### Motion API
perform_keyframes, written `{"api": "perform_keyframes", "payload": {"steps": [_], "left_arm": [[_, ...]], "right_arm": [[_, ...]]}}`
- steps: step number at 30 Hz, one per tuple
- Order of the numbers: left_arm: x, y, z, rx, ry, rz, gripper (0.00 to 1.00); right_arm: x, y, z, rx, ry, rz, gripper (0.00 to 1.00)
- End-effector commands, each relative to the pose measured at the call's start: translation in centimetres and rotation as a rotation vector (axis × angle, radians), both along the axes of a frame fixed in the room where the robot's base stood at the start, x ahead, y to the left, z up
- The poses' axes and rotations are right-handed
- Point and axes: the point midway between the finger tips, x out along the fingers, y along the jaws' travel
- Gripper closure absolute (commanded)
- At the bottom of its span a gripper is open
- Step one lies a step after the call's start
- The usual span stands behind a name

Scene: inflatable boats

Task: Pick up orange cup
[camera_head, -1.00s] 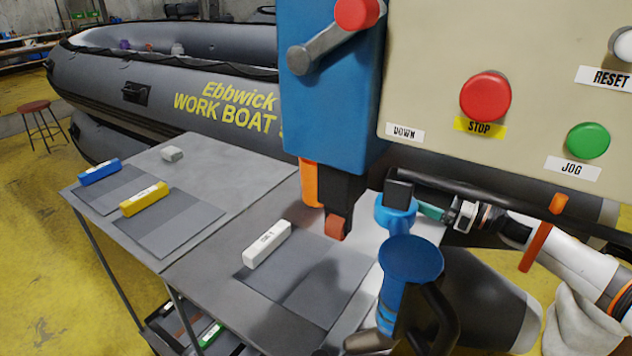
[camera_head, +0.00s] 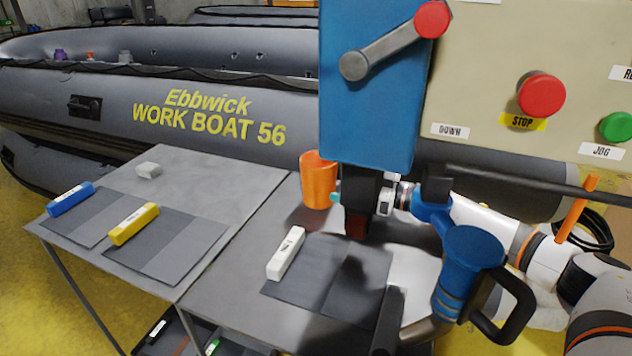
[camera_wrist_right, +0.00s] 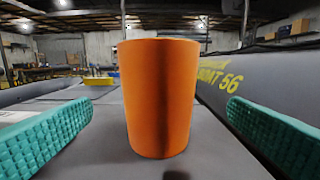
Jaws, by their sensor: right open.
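The orange cup (camera_head: 317,182) stands upright on the grey table, left of the blue machine head. My right gripper (camera_head: 338,192) reaches in from the right behind the dark lower part of the machine, which hides much of it. One teal fingertip shows close to the cup's right side. In the right wrist view the cup (camera_wrist_right: 161,98) stands upright between two teal finger pads, with a visible gap on each side. The gripper is open and holds nothing. My left gripper is not in view.
The blue machine head (camera_head: 365,110) and control panel (camera_head: 480,90) hang over the table. A white block (camera_head: 286,253), a yellow block (camera_head: 134,224) and a blue block (camera_head: 71,199) lie on mats. A blue handled part (camera_head: 470,262) stands in front of my right arm.

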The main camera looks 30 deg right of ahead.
Motion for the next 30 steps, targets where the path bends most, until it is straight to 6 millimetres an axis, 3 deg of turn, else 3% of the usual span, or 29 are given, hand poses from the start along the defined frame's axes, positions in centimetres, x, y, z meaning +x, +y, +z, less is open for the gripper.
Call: {"api": "perform_keyframes", "payload": {"steps": [4, 18, 26, 30], "left_arm": [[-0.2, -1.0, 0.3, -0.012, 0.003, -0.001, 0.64], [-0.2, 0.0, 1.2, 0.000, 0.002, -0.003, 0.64], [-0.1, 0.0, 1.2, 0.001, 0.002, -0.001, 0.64], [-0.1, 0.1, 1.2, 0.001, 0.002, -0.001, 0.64]], "right_arm": [[1.4, 1.3, 0.2, 0.002, -0.001, 0.000, 0.02], [5.3, 4.8, 0.7, 0.001, -0.001, 0.000, 0.02], [5.6, 5.0, 0.6, 0.001, 0.001, 0.000, 0.02], [5.6, 5.0, 0.6, 0.001, 0.001, 0.000, 0.20]]}}
